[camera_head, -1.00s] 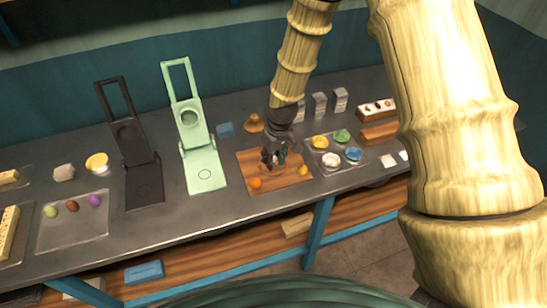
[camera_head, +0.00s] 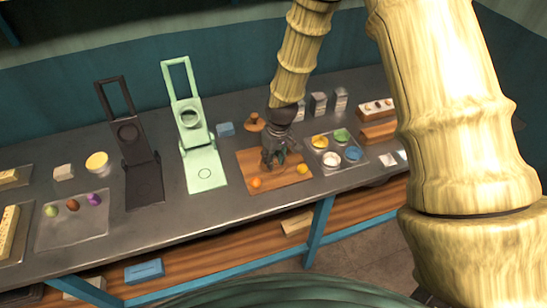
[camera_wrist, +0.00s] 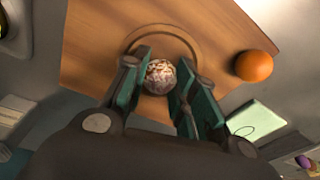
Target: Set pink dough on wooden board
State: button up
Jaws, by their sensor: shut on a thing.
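The wooden board (camera_head: 282,181) lies on the counter, right of the green press; it fills much of the wrist view (camera_wrist: 95,50). My gripper (camera_head: 268,164) is low over the board. In the wrist view its green-lined fingers (camera_wrist: 160,82) are shut on a small speckled brown-and-pale ball (camera_wrist: 160,75), over a ring marked on the board. Whether the ball touches the board is hard to tell. I see no plainly pink dough.
The green press (camera_head: 205,170) and black press (camera_head: 143,180) stand open at left. A palette of coloured bowls (camera_head: 353,153) lies right of the board. A brown knobbed object (camera_head: 254,121) is behind it. A tray with small coloured balls (camera_head: 73,228) is far left.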

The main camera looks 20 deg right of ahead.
jog(key=shift+f, duration=0.15)
jog(key=o, duration=0.9)
jog(key=shift+o, duration=0.2)
jog(key=o, duration=0.5)
jog(key=shift+r, duration=0.2)
jog(key=shift+r+p, duration=2.45)
jog(key=shift+r, duration=0.9)
